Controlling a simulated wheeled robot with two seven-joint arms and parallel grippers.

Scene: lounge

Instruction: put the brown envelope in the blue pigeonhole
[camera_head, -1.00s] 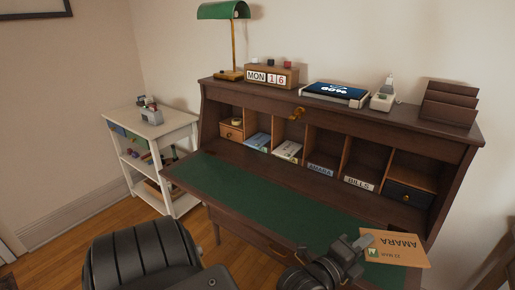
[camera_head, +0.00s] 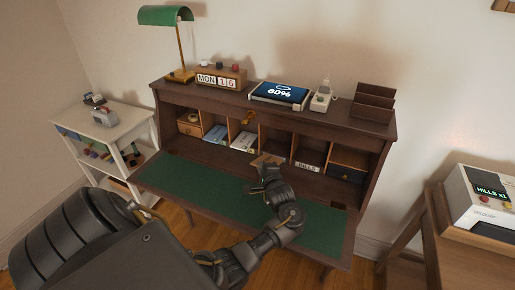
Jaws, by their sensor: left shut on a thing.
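My left gripper (camera_head: 266,172) is shut on the brown envelope (camera_head: 265,159), which shows only as a small, foreshortened brown piece beyond the fingers. The envelope is in front of the middle pigeonholes of the dark wooden desk (camera_head: 225,105), over the back of the writing surface. It covers the foot of the pigeonhole (camera_head: 273,138) left of the one with the BILLS card (camera_head: 307,167). I cannot tell whether its far edge is inside. My right gripper is not in view.
Bluish letters (camera_head: 215,134) and pale letters (camera_head: 244,141) lie in pigeonholes to the left. A small dark drawer (camera_head: 345,173) is at the right. The green desk mat (camera_head: 190,184) is clear at left. A side table (camera_head: 465,262) carries a white machine (camera_head: 487,203).

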